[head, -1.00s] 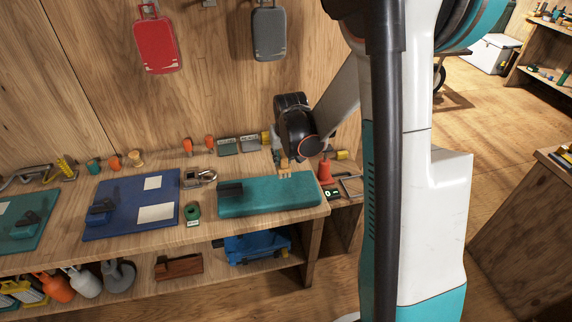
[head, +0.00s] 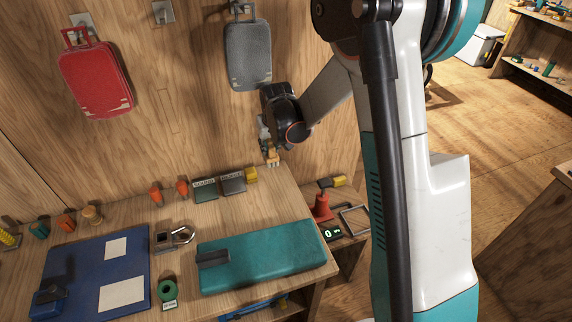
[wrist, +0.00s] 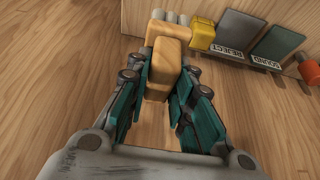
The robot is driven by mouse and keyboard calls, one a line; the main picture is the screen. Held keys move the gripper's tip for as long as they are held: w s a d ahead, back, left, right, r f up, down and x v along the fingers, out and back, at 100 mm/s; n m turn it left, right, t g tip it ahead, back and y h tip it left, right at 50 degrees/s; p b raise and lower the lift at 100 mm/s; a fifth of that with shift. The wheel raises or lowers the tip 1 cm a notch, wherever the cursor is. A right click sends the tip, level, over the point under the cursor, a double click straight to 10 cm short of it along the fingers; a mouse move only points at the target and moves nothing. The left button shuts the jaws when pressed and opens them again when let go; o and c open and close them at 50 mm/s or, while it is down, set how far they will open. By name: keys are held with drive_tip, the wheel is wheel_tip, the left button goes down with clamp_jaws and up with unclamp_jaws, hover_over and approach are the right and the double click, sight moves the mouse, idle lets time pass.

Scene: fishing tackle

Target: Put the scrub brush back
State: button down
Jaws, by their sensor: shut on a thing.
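The scrub brush (head: 272,157) is a small tan wooden block, with pale stubby bristle tufts showing at its far end in the wrist view (wrist: 165,52). My gripper (head: 268,145) is shut on it and holds it above the back right of the workbench, near the wood wall. In the wrist view the teal fingers (wrist: 160,92) press on both sides of the wooden body. A faint rectangular outline (head: 170,111) shows on the wall, left of my gripper.
A yellow block (head: 251,174), grey (head: 233,181) and green (head: 205,189) labelled boxes and orange pieces (head: 182,188) line the bench's back. A teal case (head: 270,262), padlock (head: 175,238) and blue mat (head: 70,270) lie in front. Red (head: 95,75) and grey (head: 248,55) cases hang above.

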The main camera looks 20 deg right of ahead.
drive_tip(key=shift+w+d+f, duration=0.1)
drive_tip(key=shift+w, duration=0.3)
drive_tip(key=shift+w+f, duration=0.15)
drive_tip(key=shift+f, duration=0.15)
wheel_tip(320, 180, down, 9)
drive_tip(key=b, duration=0.3)
drive_tip(key=shift+b, duration=0.35)
drive_tip(key=shift+f, duration=0.15)
drive_tip(key=shift+f, duration=0.15)
drive_tip(key=c, duration=1.4)
unclamp_jaws()
